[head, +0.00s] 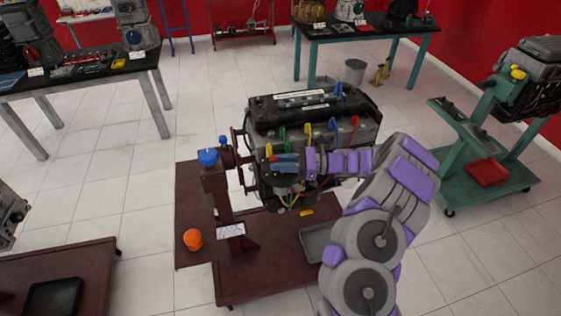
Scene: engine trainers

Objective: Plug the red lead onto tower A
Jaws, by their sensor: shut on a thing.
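The engine (315,128) with its black top cover stands on a dark red stand. Small coloured leads or plugs line its near side: a yellow one (268,150), a green one (282,134), and more yellow and red ones to the right. My gripper (278,164) is at the engine's near left side, just below the yellow plug. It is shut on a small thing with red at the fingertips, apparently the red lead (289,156). A thin red wire (322,184) hangs below my wrist. I cannot make out which tower is A. My arm hides the engine's lower right.
The dark red stand (255,262) has a blue-capped post (208,158) at left and an orange object (193,239) on its base. A grey tray (315,240) lies beside my arm. Workbenches and a green engine stand (470,160) are farther off. White floor is open between them.

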